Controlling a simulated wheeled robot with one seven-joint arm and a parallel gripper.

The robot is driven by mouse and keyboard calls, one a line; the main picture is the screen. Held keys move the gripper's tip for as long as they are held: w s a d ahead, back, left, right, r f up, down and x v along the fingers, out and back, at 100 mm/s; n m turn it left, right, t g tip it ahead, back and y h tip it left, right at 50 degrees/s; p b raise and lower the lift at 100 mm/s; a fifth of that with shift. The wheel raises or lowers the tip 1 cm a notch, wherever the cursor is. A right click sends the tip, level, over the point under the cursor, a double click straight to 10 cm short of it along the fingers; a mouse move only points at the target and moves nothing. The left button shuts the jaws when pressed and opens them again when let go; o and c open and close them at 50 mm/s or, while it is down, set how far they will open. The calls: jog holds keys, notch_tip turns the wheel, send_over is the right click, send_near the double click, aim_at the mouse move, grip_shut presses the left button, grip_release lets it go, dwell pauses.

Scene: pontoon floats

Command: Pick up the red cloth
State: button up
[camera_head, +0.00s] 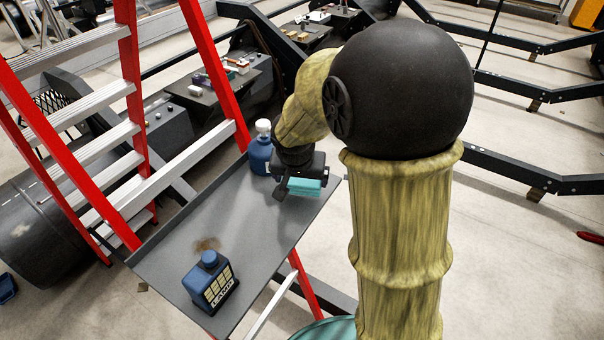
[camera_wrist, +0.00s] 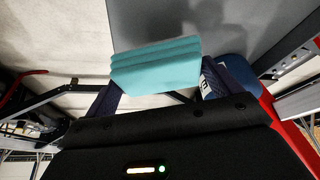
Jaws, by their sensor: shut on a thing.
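No red cloth shows clearly in either view. My gripper (camera_head: 294,188) is shut on a folded teal cloth (camera_head: 306,186) over the far right part of the grey tray (camera_head: 230,212). In the wrist view the teal cloth (camera_wrist: 157,66) sits in stacked layers between the two dark fingers of my gripper (camera_wrist: 160,88). The cloth seems to be above the tray; the exact gap cannot be told. A small red item (camera_head: 590,238) lies on the floor at the far right, too small to identify.
A blue bottle with a white cap (camera_head: 260,150) stands close behind my gripper on the tray. A dark blue bottle labelled LAMP (camera_head: 210,284) stands at the tray's near end. A red stepladder (camera_head: 128,80) rises at left. The tray's middle is clear.

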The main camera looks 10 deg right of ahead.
jog(key=s+a+b, duration=0.1)
jog(key=s, duration=0.3)
jog(key=s+a+b, duration=0.2)
jog(key=s, duration=0.2)
jog(key=s+a+b, duration=0.1)
jog(key=s, duration=0.3)
jog(key=shift+a+b, duration=0.4)
jog(key=shift+w, duration=0.1)
